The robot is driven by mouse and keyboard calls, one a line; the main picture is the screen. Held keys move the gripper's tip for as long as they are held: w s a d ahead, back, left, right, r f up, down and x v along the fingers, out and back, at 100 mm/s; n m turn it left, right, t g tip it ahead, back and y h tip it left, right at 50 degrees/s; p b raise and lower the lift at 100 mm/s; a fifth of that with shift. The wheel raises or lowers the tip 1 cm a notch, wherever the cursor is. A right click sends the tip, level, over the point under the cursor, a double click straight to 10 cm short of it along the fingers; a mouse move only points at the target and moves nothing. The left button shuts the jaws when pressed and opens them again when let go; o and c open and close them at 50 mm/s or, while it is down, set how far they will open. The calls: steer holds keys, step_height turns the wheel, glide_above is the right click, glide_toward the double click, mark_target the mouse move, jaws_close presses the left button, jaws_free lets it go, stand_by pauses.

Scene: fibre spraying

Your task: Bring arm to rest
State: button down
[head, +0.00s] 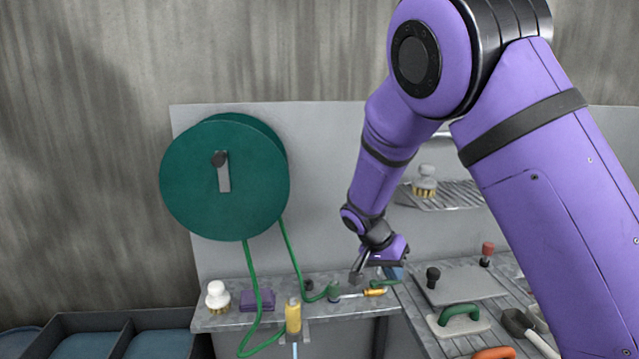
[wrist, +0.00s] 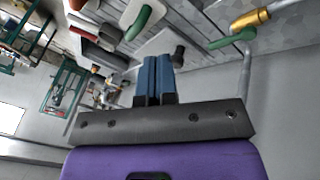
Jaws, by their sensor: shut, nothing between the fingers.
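My purple arm comes in from the right in the head view and bends down to the bench. My gripper (head: 357,275) hangs low over the right part of the narrow grey shelf (head: 225,319), close to the green and yellow hose fitting (head: 374,291). I cannot tell whether it touches anything there. In the wrist view the blue fingers of my gripper (wrist: 155,62) are together, with nothing between them. The yellow and green fitting (wrist: 250,18) shows at the top right of that view, apart from the fingers.
A green hose reel (head: 215,190) is on the grey back panel, its hose looping below the shelf. A white brush (head: 217,295), purple block (head: 257,301) and yellow-handled sprayer (head: 293,315) are along the shelf. Trowels, including a green-handled one (head: 460,318), crowd the slatted bench at right. Blue-lined bins (head: 85,345) stand lower left.

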steer(key=s+d+r+n+y, duration=0.1)
steer(key=s+d+r+y, duration=0.15)
steer(key=s+r, duration=0.3)
steer(key=s+d+r+n+t+y, duration=0.1)
steer(key=s+d+r, duration=0.3)
steer(key=r, duration=0.3)
steer(key=s+d+r+n+y, duration=0.1)
steer(key=s+d+r, duration=0.25)
steer(key=r, duration=0.35)
steer(key=s+d+r+n+t, duration=0.1)
steer(key=s+r+n+t, duration=0.1)
steer(key=s, duration=0.7)
steer(key=s+d+r+n+t+y, duration=0.1)
steer(key=s+r+n, duration=0.1)
steer(key=s, duration=0.8)
steer(key=shift+s+d+r+t, duration=0.15)
steer(key=shift+d+r+t, duration=0.25)
steer(key=shift+r, duration=0.5)
